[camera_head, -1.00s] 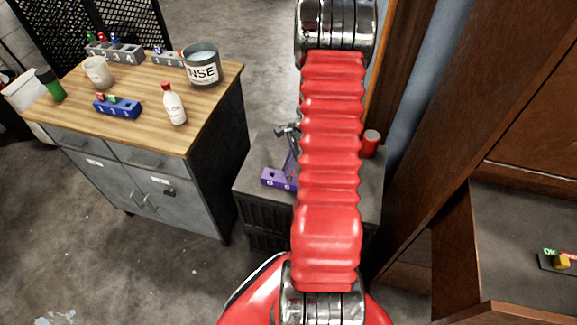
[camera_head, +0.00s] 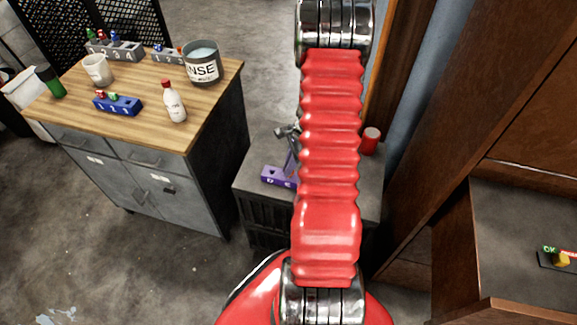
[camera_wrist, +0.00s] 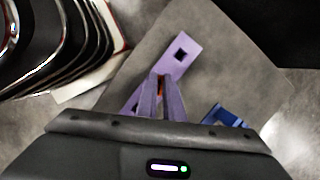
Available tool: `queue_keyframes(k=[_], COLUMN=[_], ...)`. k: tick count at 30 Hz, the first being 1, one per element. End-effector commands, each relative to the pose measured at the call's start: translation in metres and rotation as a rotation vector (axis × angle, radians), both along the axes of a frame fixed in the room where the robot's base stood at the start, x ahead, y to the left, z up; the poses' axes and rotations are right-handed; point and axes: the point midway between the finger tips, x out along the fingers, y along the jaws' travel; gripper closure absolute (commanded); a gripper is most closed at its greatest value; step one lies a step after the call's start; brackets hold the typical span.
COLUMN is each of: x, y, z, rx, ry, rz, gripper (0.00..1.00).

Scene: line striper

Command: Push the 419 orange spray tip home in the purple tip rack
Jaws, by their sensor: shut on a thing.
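The purple tip rack (camera_head: 273,177) sits on the low dark cabinet in the head view, partly hidden behind my red arm. In the wrist view the purple rack (camera_wrist: 184,42) lies slantwise under my gripper, with an empty-looking square hole towards its far end. My gripper (camera_wrist: 160,82) is shut on the orange spray tip (camera_wrist: 161,86), of which only a small orange bit shows between the fingertips, over the rack's middle. The fingers hide the rest of it. I cannot tell how deep the tip sits in the rack, nor read its number.
The low cabinet's grey top (camera_wrist: 232,80) has free room around the rack. A blue object (camera_wrist: 222,116) is partly seen beside my fingers. A red can (camera_head: 371,141) stands at the right. The wooden workbench (camera_head: 150,90) at the left holds a blue rack, bottles and pots.

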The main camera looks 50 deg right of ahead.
Motion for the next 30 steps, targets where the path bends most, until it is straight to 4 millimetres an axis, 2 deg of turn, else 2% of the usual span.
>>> queue_keyframes(k=[6, 7, 15, 21, 26, 30], x=[-0.0001, 0.0000, -0.0001, -0.0001, -0.0001, -0.0001], y=[0.0000, -0.0002, 0.0001, 0.0001, 0.0001, 0.0001], z=[-0.0040, -0.0039, -0.0036, -0.0037, -0.0037, -0.0037], rx=[0.000, 0.000, 0.000, 0.000, 0.000, 0.000], ry=[0.000, 0.000, 0.000, 0.000, 0.000, 0.000], rz=[0.000, 0.000, 0.000, 0.000, 0.000, 0.000], gripper=[1.00, 0.91, 0.72, 0.70, 0.59, 0.58])
